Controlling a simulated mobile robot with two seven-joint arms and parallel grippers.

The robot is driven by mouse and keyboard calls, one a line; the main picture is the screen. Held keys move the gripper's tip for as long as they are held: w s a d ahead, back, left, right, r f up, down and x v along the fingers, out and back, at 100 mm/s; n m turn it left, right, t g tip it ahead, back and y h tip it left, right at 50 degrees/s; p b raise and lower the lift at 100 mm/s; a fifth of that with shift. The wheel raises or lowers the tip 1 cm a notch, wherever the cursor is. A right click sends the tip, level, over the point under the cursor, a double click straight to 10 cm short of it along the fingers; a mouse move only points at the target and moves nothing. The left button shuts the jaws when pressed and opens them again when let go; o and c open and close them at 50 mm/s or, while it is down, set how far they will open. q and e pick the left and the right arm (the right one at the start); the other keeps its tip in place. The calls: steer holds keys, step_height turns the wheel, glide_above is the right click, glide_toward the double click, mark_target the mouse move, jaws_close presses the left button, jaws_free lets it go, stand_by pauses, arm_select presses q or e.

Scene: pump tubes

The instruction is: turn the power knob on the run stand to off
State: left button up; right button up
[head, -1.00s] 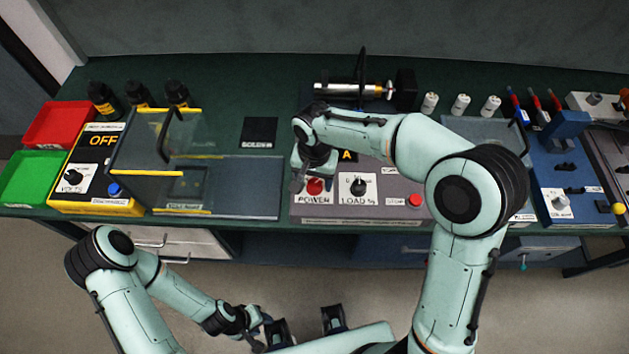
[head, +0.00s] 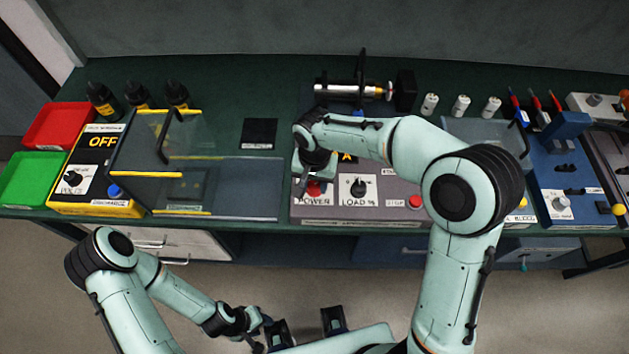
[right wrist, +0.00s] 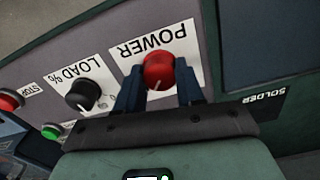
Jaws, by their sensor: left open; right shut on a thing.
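The red power knob (right wrist: 158,71) sits on the white POWER label (right wrist: 125,48) of the grey run stand (head: 385,181). In the right wrist view my right gripper (right wrist: 159,88) has one blue finger on each side of the knob and is shut on it. A white pointer mark shows on the knob's face, towards the gripper palm. In the head view the knob (head: 314,189) is partly covered by my right gripper (head: 311,180). My left gripper (head: 305,326) is open and empty, low in front of the bench.
The black LOAD knob (right wrist: 83,95) is close beside the power knob. A red STOP button (right wrist: 10,100) and a green button (right wrist: 51,131) lie further along. A clear guard box (head: 160,160) stands left of the stand. A motor-like cylinder (head: 348,90) lies behind it.

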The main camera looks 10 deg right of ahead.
steer(key=n, duration=0.4)
steer(key=n+p, duration=0.1)
steer(key=n, duration=0.4)
steer(key=n+p, duration=0.1)
steer(key=n, duration=0.3)
steer(key=shift+r, duration=0.1)
arm_select(q)
steer(key=shift+w+r+p, duration=0.3)
steer(key=shift+w+r, duration=0.3)
steer(key=shift+r, duration=0.4)
steer(key=shift+w+r+p, duration=0.25)
steer(key=shift+w+r, duration=0.35)
steer(key=shift+r, duration=0.35)
arm_select(e)
steer(key=shift+n, duration=2.2)
steer(key=o, duration=1)
steer(key=shift+o, duration=0.2)
